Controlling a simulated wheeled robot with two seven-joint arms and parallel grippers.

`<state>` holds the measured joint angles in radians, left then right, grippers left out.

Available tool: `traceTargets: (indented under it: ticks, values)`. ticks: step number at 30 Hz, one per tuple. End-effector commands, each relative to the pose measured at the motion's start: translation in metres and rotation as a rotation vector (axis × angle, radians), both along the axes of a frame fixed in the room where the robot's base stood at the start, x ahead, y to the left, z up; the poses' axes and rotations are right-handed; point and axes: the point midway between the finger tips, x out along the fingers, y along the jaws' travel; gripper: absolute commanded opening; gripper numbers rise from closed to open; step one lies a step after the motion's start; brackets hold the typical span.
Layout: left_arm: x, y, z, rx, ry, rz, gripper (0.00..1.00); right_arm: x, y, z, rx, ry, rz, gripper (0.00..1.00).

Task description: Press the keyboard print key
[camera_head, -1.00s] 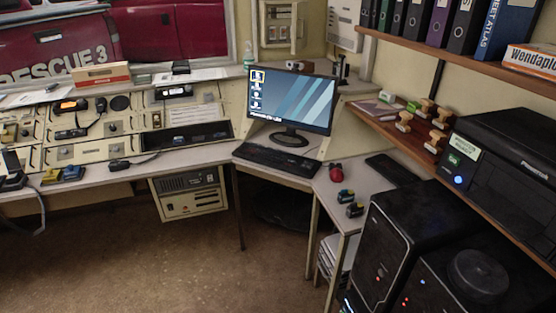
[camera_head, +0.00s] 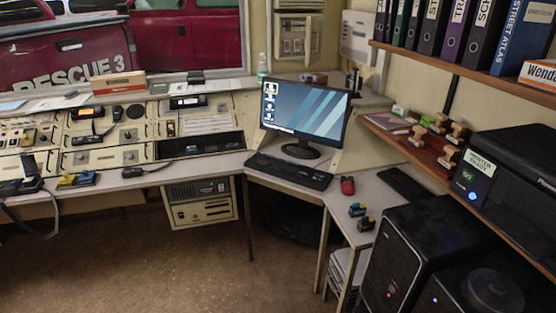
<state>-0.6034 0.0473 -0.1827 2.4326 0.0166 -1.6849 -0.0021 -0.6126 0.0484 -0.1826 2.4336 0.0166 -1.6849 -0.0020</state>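The black keyboard (camera_head: 289,172) lies on the corner desk, in front of the lit monitor (camera_head: 304,112). Its keys are too small here to tell the print key apart. A red mouse (camera_head: 347,186) is just right of the keyboard. The black printer (camera_head: 515,175) stands on the wooden shelf at the right, with a label that seems to read "printer ready" and a blue light. Neither of my grippers is in view.
The radio console (camera_head: 110,135) runs along the left under the window. Black computer towers (camera_head: 410,250) stand at the lower right. Two small dark items (camera_head: 361,217) lie on the desk's right wing. Stamps (camera_head: 447,140) stand on the lower shelf. The brown floor (camera_head: 160,270) before the desk is clear.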

Motion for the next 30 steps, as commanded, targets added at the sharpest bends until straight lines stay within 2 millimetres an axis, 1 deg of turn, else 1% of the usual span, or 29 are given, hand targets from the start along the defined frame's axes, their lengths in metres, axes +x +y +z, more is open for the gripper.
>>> traceTargets:
  ticks: [3,5,6,9,20,30]
  values:
    - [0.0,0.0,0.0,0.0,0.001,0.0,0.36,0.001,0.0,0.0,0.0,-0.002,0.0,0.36]
    - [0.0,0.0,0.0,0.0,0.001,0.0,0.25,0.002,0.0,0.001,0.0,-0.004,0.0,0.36]
    - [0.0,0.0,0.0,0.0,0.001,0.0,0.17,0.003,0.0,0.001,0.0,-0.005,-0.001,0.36]
    - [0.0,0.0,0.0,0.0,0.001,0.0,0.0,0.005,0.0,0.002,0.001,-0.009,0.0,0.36]
    - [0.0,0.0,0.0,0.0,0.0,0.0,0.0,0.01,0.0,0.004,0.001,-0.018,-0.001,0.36]
    - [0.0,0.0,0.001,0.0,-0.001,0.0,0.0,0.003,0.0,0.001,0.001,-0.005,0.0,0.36]
